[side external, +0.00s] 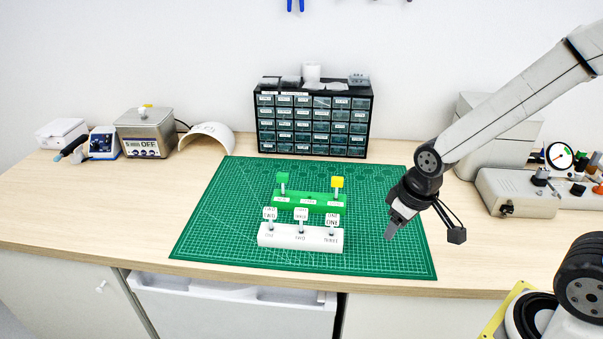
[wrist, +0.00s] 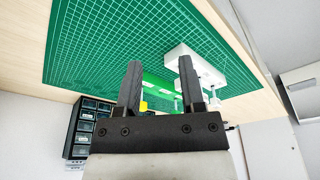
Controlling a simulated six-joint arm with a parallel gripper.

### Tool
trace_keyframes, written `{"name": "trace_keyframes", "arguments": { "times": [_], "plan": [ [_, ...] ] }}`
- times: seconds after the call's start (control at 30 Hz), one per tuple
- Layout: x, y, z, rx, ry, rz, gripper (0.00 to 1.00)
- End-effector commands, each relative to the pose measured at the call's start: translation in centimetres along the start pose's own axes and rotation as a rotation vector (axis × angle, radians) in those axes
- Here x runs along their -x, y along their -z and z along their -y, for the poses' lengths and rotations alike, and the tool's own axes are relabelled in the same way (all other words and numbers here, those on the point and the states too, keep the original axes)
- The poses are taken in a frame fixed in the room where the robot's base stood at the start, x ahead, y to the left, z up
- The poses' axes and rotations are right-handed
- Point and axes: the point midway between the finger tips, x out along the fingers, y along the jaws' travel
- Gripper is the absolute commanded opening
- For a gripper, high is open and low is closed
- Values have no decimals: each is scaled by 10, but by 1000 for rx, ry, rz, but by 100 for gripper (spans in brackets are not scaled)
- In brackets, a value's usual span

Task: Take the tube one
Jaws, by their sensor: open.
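A white block (side external: 300,239) stands on the green cutting mat, with three short posts topped by white lettered tags. The right tag (side external: 332,220) reads ONE and the left tag (side external: 270,214) reads TWO; the middle tag (side external: 301,216) is too small to read surely. My gripper (side external: 423,234) is open and empty, to the right of the white block and apart from it. In the wrist view the open fingers (wrist: 160,64) partly cover the green block and the white block (wrist: 197,66); the tags are not readable there.
A drawer cabinet (side external: 313,122) stands at the back. The right part of the mat (side external: 405,262) is clear.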

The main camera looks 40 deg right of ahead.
Motion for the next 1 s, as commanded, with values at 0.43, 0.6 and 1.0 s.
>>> {"name": "trace_keyframes", "arguments": {
  "times": [0.43,0.6,1.0],
  "plan": [
    [17,93,6,447,88,32,50],
    [23,119,10,598,129,29,50],
    [27,132,13,683,153,25,50]
  ]
}}
